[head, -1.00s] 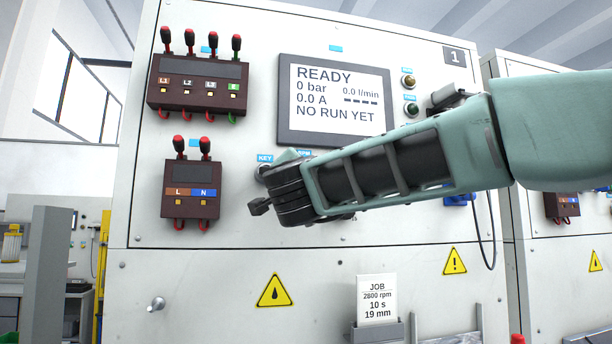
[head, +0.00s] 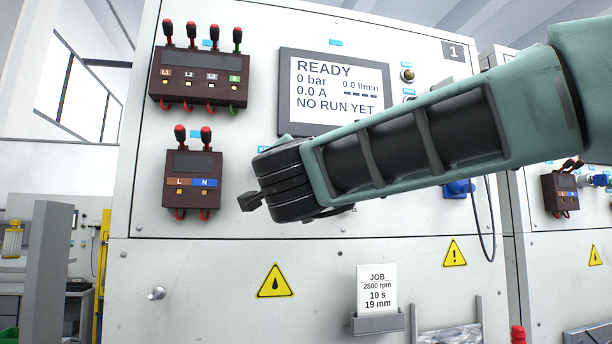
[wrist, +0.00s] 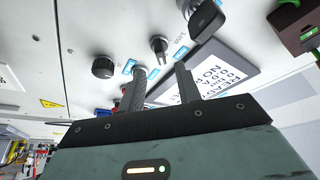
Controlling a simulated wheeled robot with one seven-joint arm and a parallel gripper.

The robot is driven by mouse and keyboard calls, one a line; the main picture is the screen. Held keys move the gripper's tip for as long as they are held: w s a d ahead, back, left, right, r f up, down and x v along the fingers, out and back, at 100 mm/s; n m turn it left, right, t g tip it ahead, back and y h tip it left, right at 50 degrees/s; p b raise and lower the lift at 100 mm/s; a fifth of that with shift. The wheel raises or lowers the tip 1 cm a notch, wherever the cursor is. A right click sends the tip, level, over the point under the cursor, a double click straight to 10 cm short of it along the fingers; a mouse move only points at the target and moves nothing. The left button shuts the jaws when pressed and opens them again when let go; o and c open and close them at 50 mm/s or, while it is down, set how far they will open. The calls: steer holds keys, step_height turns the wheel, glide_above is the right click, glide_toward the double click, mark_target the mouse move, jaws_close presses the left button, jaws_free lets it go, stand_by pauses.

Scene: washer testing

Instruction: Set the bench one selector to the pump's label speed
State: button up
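The bench one panel fills the head view, with its lit screen (head: 336,90) reading READY and NO RUN YET. My arm covers the controls below the screen there, and my fingers are hidden. In the wrist view my gripper (wrist: 160,68) is open and empty, its two fingers apart and pointing at the panel. A small black knob (wrist: 159,44) with printed marks beside it sits just beyond the gap, apparently the selector. Its setting is too small to read. A larger black handle (wrist: 206,19) and a round black knob (wrist: 103,67) flank it. No pump label is readable.
A job card (head: 377,289) reads 2800 rpm, 10 s, 19 mm. Terminal boxes with red plugs (head: 201,80) (head: 192,183) stick out left of the screen. A metal peg (head: 157,293) juts out at lower left. A cable hangs on the right.

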steer(key=b+v, duration=0.2)
steer(key=v, duration=0.9)
steer(key=shift+b, duration=0.35)
steer(key=shift+s+f, duration=0.1)
